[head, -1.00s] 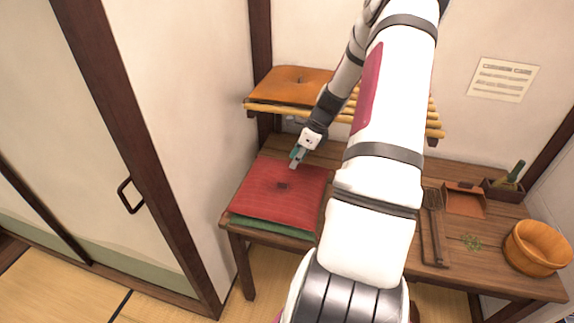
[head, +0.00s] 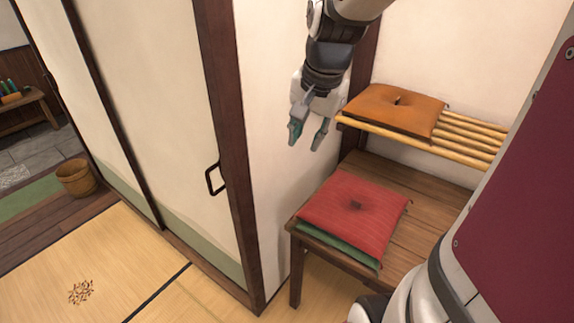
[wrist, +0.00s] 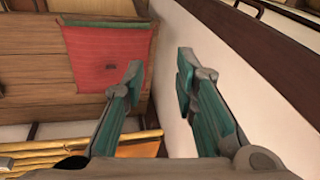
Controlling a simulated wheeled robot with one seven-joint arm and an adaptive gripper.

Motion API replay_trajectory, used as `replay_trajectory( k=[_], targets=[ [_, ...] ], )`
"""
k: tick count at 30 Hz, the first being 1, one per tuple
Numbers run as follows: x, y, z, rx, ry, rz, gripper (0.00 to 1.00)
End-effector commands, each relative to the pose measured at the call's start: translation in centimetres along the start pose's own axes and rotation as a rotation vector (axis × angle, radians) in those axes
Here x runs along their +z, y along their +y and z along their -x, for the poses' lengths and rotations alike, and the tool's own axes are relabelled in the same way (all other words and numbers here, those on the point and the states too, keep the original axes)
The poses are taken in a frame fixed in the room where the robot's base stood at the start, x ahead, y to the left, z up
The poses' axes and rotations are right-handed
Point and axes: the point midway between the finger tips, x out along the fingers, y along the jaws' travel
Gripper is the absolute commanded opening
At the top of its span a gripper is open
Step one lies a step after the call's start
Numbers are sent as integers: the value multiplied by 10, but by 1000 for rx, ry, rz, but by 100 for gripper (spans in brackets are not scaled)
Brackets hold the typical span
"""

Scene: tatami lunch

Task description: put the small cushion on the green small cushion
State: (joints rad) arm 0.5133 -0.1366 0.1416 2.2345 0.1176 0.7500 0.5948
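A red small cushion (head: 352,212) lies on top of a green small cushion (head: 338,246) at the left end of the wooden table. Only a strip of the green one shows along the red one's edge. An orange cushion (head: 397,108) lies on the slatted rack above the table. My gripper (head: 307,138) is open and empty, in the air above and left of the red cushion, beside the wall. In the wrist view, my open fingers (wrist: 158,82) are apart with nothing between them, and the red cushion (wrist: 108,55) shows beyond.
The wooden table (head: 425,230) has bare boards right of the cushions. The bamboo rack (head: 470,137) is empty on its right. A sliding door (head: 160,120) and its dark post stand at the left. A wooden bucket (head: 76,178) stands further left.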

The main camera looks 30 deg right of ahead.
Motion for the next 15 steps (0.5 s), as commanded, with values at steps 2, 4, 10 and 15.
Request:
replay_trajectory(
  k=[2,4,10,15],
  targets=[
    [30,-4,25,-20,27,172,26],
    [54,-3,42,-35,47,319,26],
    [116,15,79,-88,101,713,26],
    [146,32,92,-126,133,935,26]
  ],
)
